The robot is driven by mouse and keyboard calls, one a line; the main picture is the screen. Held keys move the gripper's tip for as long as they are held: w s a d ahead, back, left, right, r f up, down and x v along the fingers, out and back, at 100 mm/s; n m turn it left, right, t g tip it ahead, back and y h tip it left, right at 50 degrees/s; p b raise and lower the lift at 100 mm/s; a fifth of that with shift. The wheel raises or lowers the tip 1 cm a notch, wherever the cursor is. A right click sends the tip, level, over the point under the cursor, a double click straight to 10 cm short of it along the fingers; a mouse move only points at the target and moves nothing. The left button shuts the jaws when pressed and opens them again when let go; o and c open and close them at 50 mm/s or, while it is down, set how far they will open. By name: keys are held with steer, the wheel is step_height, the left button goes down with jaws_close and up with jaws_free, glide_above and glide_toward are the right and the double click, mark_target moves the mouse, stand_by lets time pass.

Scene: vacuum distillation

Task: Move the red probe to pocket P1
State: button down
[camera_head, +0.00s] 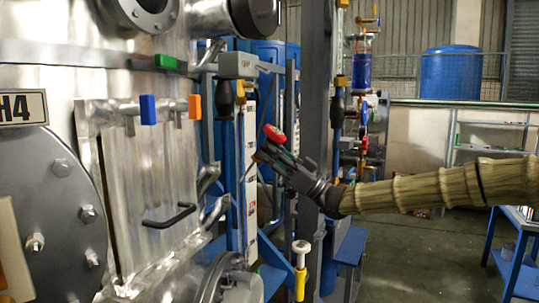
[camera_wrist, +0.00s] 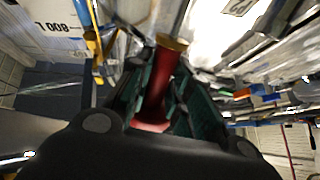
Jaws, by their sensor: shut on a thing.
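The red probe (camera_head: 275,133) is held in my gripper (camera_head: 276,152), off the ground in front of the blue frame right of the metal vessel. Its red head shows above the fingers, and a thin rod seems to slant down to the left. In the wrist view the red body of the probe (camera_wrist: 158,85), with a yellowish end, lies between the green finger pads of my gripper (camera_wrist: 163,75). The fingers hide part of it. I cannot make out which spot is pocket P1.
The metal vessel (camera_head: 160,170) fills the left, with a blue block (camera_head: 148,110), an orange block (camera_head: 195,107) and a green block (camera_head: 165,62). A grey post (camera_head: 316,90) stands close behind my gripper. A yellow-handled tool (camera_head: 300,275) stands below.

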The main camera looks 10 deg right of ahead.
steer(key=shift+w+a+f+b, duration=0.2)
steer(key=shift+a+f+b, duration=0.35)
steer(key=shift+f, duration=0.25)
steer(key=shift+w+a+f+b, duration=0.15)
steer(key=shift+a+f+b, duration=0.35)
steer(key=shift+f, duration=0.25)
steer(key=shift+w+a+f+b, duration=0.2)
steer(key=shift+a+f+b, duration=0.35)
steer(key=shift+f, duration=0.25)
steer(key=shift+b, duration=0.7)
stand_by(0.5)
steer(key=w+a+f+b, duration=0.1)
steer(key=a+f+b, duration=0.3)
steer(key=f, duration=0.2)
steer(key=shift+w+a+f+b, duration=0.25)
steer(key=shift+a+f+b, duration=0.05)
steer(key=shift+b, duration=0.05)
stand_by(3.5)
